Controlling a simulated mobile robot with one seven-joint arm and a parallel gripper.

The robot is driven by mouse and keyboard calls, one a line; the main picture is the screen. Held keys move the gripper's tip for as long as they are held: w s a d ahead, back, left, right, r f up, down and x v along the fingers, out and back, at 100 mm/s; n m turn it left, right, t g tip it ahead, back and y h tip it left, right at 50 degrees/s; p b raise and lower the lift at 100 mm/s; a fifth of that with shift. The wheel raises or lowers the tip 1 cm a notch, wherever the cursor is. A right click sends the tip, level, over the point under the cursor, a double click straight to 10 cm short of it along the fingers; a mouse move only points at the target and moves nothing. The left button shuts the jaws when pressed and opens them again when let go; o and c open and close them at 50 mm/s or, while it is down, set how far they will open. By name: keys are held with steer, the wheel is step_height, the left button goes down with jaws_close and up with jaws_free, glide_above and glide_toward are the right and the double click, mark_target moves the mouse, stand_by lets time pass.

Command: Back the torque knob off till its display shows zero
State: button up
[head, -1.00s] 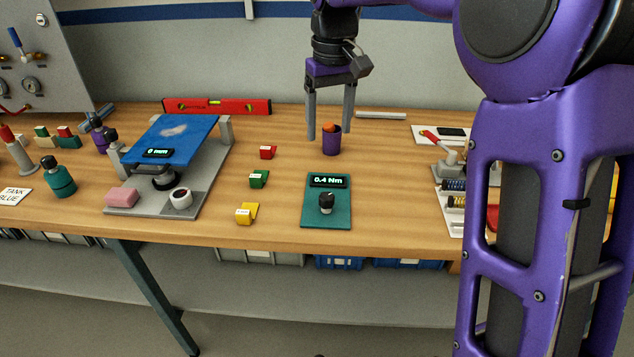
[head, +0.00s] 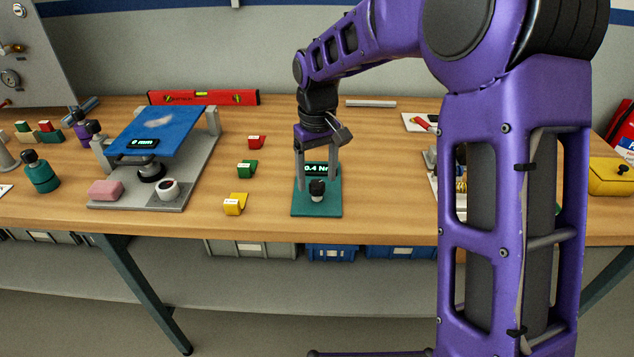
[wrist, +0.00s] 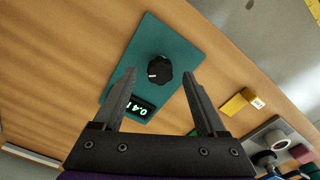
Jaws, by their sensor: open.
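The torque knob (head: 317,188) is black with a pale pointer mark and stands on a teal plate (head: 318,209) near the table's front edge. Its display (head: 321,169) sits behind it on the same plate and reads 0.4, partly covered by a finger. My gripper (head: 316,187) is open and empty, pointing down over the plate. In the wrist view the knob (wrist: 159,70) lies ahead of the fingertips, between their lines, and the fingers (wrist: 161,72) appear apart from it. The display (wrist: 140,107) is seen between the fingers there.
Yellow (head: 235,204), green (head: 247,169) and red (head: 257,142) blocks stand left of the plate. Further left is a grey fixture with a blue top (head: 165,132). A red level (head: 204,97) lies at the back.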

steer(key=shift+f, duration=0.9)
steer(key=shift+c, duration=0.2)
jaws_close()
steer(key=shift+r, duration=0.1)
